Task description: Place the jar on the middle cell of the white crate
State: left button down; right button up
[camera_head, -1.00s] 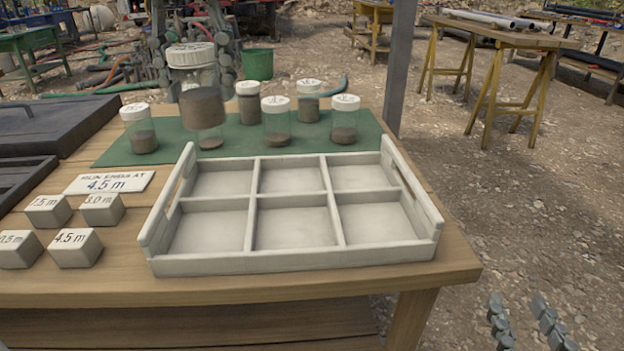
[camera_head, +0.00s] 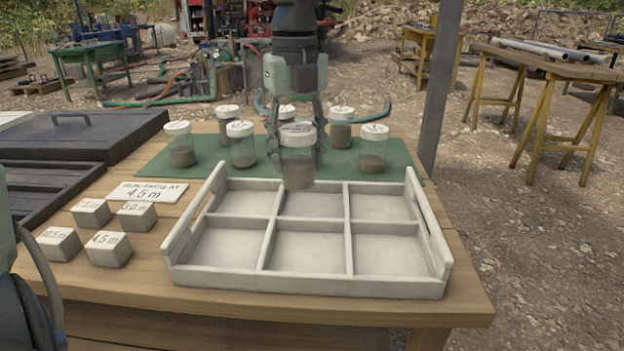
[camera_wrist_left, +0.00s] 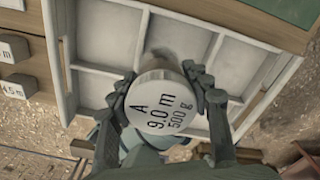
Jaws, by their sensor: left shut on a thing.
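My left gripper (camera_head: 297,145) is shut on a clear jar (camera_head: 298,168) with a white lid and dark contents. The jar is upright, over the back edge of the white crate (camera_head: 305,284), in line with its middle column. Its exact height is hard to tell. The crate has two rows of three cells, all empty. In the left wrist view the jar's lid (camera_wrist_left: 158,104) reads "A 9.0 m 500 g", between the fingers, with the crate (camera_wrist_left: 58,70) below. The jar's shadow falls inside the crate. My right gripper is not in view.
Several similar jars (camera_head: 243,150) stand on a green mat (camera_head: 420,170) behind the crate. A dark case (camera_head: 85,140) sits further left. A grey post (camera_head: 441,90) rises behind the table.

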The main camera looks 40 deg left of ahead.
aim_at(311, 179)
pick_arm(q)
jog(key=shift+w+d+f, duration=0.7)
jog(key=shift+w+d, duration=0.1)
jog(key=shift+w, duration=0.15)
jog(key=shift+f, duration=2)
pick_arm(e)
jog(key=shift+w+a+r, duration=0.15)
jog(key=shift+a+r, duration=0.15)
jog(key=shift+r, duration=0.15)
pick_arm(q)
jog(key=shift+f+b, duration=0.1)
jog(key=shift+b, duration=0.2)
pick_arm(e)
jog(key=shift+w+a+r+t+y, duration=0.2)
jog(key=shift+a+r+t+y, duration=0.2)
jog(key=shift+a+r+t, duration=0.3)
pick_arm(q)
jog(key=c, duration=0.7)
grip_release()
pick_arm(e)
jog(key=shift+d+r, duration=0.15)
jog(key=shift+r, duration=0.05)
